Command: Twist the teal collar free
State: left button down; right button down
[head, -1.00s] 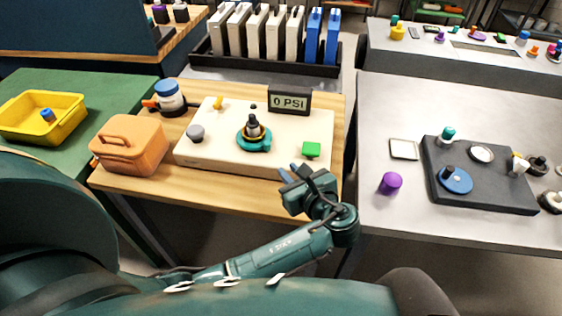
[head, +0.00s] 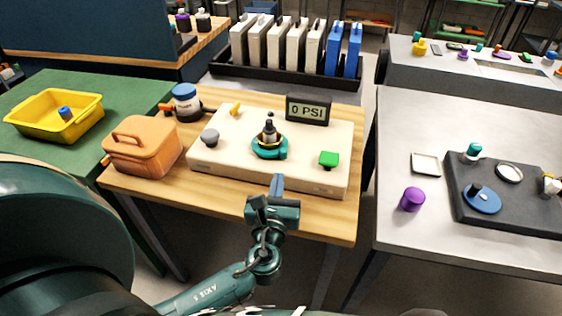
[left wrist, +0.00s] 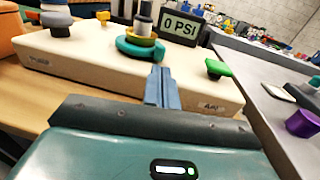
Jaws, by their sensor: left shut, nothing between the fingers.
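The teal collar (head: 268,153) sits around the base of a dark upright fitting (head: 269,132) on the cream panel block (head: 222,163). In the left wrist view the teal collar (left wrist: 139,52) shows just beyond my fingertips. A yellowish ring lies above the collar, around the fitting. My left gripper (head: 277,184) is shut and empty, in front of the block's front face and below the collar, apart from it. In the left wrist view its blue fingers (left wrist: 160,87) are pressed together. My right gripper is not in view.
The block also carries a 0 PSI display (head: 308,109), a green button (head: 329,159), a grey knob (head: 210,137) and a small yellow lever (head: 235,109). An orange case (head: 141,147) stands left of it. A purple cylinder (head: 412,199) stands on the grey table at right.

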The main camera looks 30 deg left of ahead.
aim_at(289, 168)
pick_arm(q)
jog(key=x, duration=0.6)
jog(key=shift+w+a, duration=0.15)
jog(key=shift+w, duration=0.1)
jog(key=shift+w+d+n+g+y, duration=0.55)
jog(key=shift+n+y, duration=0.25)
jog(key=shift+y, duration=0.3)
jog(key=shift+w+d, duration=0.2)
jog(key=shift+w, duration=0.2)
jog(key=shift+f, duration=0.1)
